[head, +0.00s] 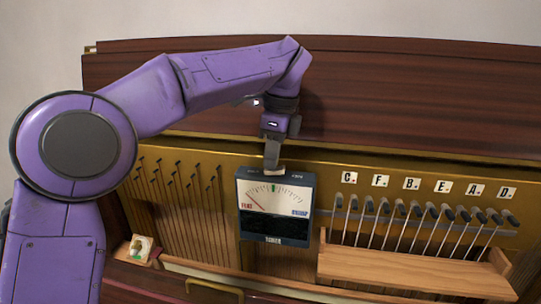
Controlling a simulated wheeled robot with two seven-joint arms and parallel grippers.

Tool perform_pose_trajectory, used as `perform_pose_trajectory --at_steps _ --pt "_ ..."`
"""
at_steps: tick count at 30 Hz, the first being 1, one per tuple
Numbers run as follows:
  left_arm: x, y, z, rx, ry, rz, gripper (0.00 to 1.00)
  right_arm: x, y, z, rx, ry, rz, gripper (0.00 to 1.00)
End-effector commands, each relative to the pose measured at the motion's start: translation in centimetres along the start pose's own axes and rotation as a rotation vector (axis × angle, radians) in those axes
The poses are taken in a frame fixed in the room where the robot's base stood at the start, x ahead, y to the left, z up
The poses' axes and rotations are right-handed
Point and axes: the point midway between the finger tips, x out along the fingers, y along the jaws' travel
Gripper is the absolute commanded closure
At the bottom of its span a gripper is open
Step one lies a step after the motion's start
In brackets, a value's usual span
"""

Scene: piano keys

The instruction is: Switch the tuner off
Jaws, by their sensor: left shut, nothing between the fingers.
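The tuner (273,240) is a dark blue-black box with a pale dial, standing upright against the piano's front. Its dial reads FLAT on the left in red and SHARP on the right in blue. A small green mark sits at the top middle of the dial, and the thin needle points to the upper left. My left gripper (272,167) comes down from above, shut and empty, with its fingertips at the tuner's top edge. I cannot tell whether they touch it. They hide part of the tuner's top, and I cannot make out a switch there. My right gripper is out of view.
Right of the tuner, a wooden rail (410,270) lies below a row of dark-headed pegs (430,210). Lettered tiles (411,184) run above them. Rows of strings and pins (180,200) are on the left. A small pale card or figure (140,248) sits lower left.

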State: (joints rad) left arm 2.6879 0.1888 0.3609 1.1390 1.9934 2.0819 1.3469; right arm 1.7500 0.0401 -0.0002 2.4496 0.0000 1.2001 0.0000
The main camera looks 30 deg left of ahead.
Motion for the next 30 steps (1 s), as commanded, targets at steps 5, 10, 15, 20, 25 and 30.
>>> perform_pose_trajectory --at_steps 5,10,15,20,25,30 --pt "-0.5 0.0 -0.9 0.003 -0.001 -0.001 1.0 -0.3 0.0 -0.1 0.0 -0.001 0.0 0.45" --pt "-0.5 0.0 -1.1 0.004 -0.001 -0.001 1.0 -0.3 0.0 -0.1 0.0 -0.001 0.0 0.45" --pt "-0.8 0.0 -1.1 0.004 0.0 -0.002 1.0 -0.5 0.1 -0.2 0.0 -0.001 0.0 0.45" --pt "-3.5 0.0 -0.3 0.002 0.001 -0.002 1.0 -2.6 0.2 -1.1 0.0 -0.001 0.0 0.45" --pt "-6.9 -0.1 0.8 -0.001 -0.001 -0.004 1.0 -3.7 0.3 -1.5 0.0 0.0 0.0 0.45" --pt "-10.9 0.0 2.1 -0.001 -0.002 -0.004 1.0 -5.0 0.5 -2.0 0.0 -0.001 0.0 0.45"
